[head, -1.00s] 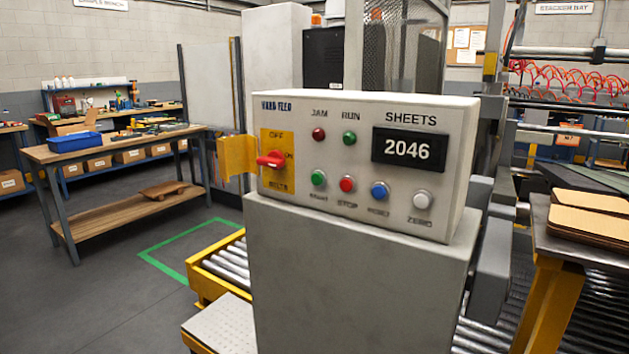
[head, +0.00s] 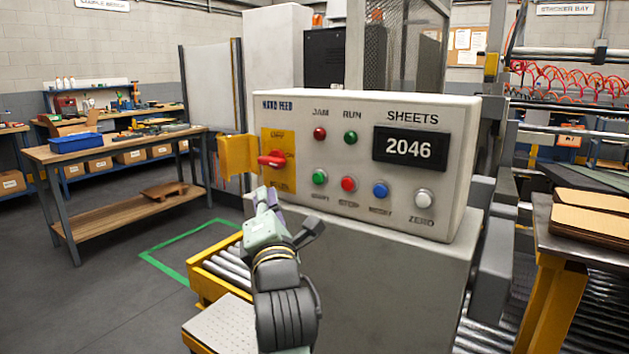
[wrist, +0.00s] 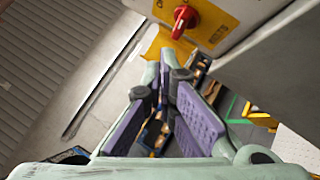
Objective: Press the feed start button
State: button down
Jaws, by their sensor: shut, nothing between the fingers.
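The feed start button is the green one (head: 319,177) in the lower row of the grey hand feed panel (head: 300,220); its label below is blurred. The red stop button (head: 348,184) sits to its right. My gripper (head: 263,193) is shut and empty, in front of the panel's lower left corner, left of and a little below the green button in the head view. Any gap to the panel is hard to judge. In the wrist view my closed fingertips (wrist: 160,58) lie below the red knob (wrist: 183,20); the green button is not in that view.
The red selector knob (head: 271,160) on its yellow plate is just above my fingertips. A blue button (head: 380,190) and white zero button (head: 424,196) are farther right. A yellow bracket (head: 238,156) juts out at the panel's left. The display (head: 410,149) reads 2046.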

aim_at(318, 178)
jog(key=shift+w+d+f+h, duration=0.2)
jog(key=shift+d+f+h, duration=0.1)
jog(key=shift+d, duration=0.25)
jog(key=shift+w+d+f+h, duration=0.15)
jog(key=shift+d+f+h, duration=0.15)
jog(key=shift+d, duration=0.25)
jog(key=w+d, duration=0.5)
jog(key=w, duration=0.2)
jog(key=shift+w+d, duration=0.1)
dwell(0.9)
jog(key=shift+w+d+b, duration=0.25)
jog(key=shift+w+b, duration=0.05)
